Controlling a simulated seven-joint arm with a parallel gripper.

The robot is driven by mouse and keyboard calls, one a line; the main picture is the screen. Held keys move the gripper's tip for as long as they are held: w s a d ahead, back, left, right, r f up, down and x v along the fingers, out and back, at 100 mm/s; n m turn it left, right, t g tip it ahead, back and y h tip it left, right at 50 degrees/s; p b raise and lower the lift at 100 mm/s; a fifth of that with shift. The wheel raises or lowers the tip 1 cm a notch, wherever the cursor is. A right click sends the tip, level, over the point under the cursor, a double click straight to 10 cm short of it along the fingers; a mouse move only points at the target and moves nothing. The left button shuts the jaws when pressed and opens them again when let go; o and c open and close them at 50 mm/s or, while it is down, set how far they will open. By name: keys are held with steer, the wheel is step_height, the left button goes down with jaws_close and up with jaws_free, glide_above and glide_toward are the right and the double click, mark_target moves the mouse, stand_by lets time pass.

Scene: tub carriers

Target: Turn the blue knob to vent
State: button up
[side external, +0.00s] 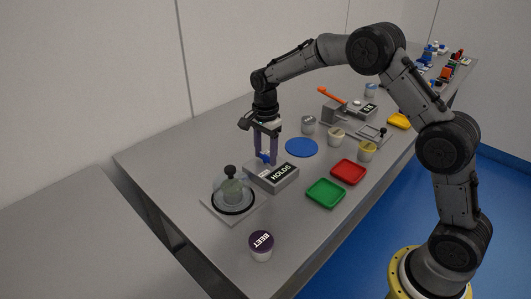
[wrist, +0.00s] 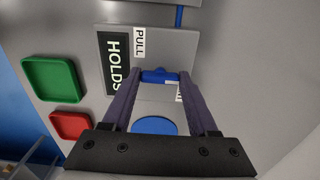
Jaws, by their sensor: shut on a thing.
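The blue knob (wrist: 158,76) sits on top of a grey box (wrist: 180,45) whose dark display reads HOLDS. The knob's bar lies across the picture in the wrist view, between my two finger tips. A label reading PULL is beside it, and a second label is mostly hidden by a finger. My gripper (wrist: 160,80) is shut on the knob from above. In the side view my gripper (side external: 266,160) points down at the back left of the box (side external: 274,177), with a little blue of the knob (side external: 262,156) showing.
A glass dome (side external: 230,188) with a black knob stands left of the box. A lidded BEET tub (side external: 261,245) is in front. Green (side external: 326,193) and red (side external: 348,171) trays and a blue disc (side external: 301,147) lie to the right. Several tubs stand farther back.

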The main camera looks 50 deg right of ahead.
mark_target(266, 155)
steer(key=shift+r, duration=0.1)
steer(key=o, duration=1.4)
steer(key=shift+c, duration=0.2)
step_height(266, 155, up, 14)
